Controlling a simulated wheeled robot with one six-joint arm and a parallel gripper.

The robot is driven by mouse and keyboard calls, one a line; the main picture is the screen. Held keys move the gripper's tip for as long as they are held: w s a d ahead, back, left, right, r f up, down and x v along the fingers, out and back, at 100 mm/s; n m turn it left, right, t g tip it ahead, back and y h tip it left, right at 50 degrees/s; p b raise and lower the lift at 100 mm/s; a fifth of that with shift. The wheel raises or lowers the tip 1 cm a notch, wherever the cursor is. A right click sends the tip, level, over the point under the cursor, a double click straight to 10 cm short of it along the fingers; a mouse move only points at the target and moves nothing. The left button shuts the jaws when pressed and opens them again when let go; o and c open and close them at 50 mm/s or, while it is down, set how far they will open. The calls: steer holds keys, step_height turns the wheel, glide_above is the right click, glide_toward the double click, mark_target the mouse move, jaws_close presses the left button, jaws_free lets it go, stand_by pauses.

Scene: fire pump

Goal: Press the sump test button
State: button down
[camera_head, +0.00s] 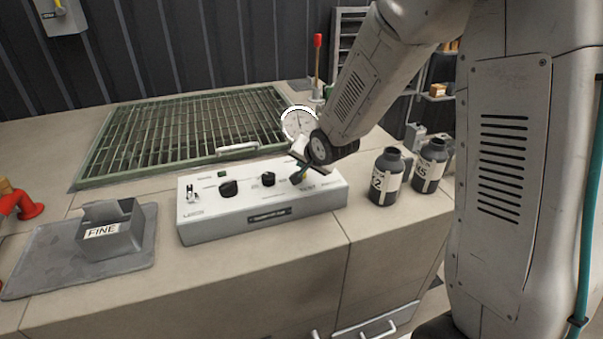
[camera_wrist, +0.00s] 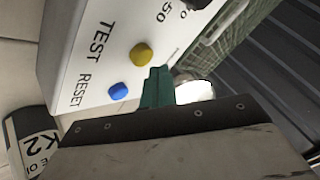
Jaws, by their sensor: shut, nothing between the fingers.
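A white control box (camera_head: 262,222) lies on the bench, with black knobs and a small green button on its top. The wrist view shows a yellow button (camera_wrist: 142,54) beside the word TEST and a blue button (camera_wrist: 118,91) beside the word RESET. My gripper (camera_head: 299,177) is over the right part of the box and covers much of that area in the head view. Its green fingers (camera_wrist: 156,84) are shut and empty. In the wrist view the fingertips appear close beside the yellow button; I cannot tell whether they touch the box.
Two dark bottles, one marked K2 (camera_head: 384,180) and another (camera_head: 430,167), stand right of the box. A grey bin marked FINE (camera_head: 112,232) sits on a mat at left. A green grate (camera_head: 185,135) lies behind the box. A round gauge (camera_head: 298,122) stands behind my gripper.

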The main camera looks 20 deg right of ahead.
steer(key=shift+f, duration=0.15)
stand_by(0.5)
steer(key=shift+f, duration=0.3)
steer(key=shift+f, duration=0.5)
stand_by(0.6)
stand_by(0.4)
steer(key=shift+r, duration=0.95)
steer(key=shift+r, duration=2.5)
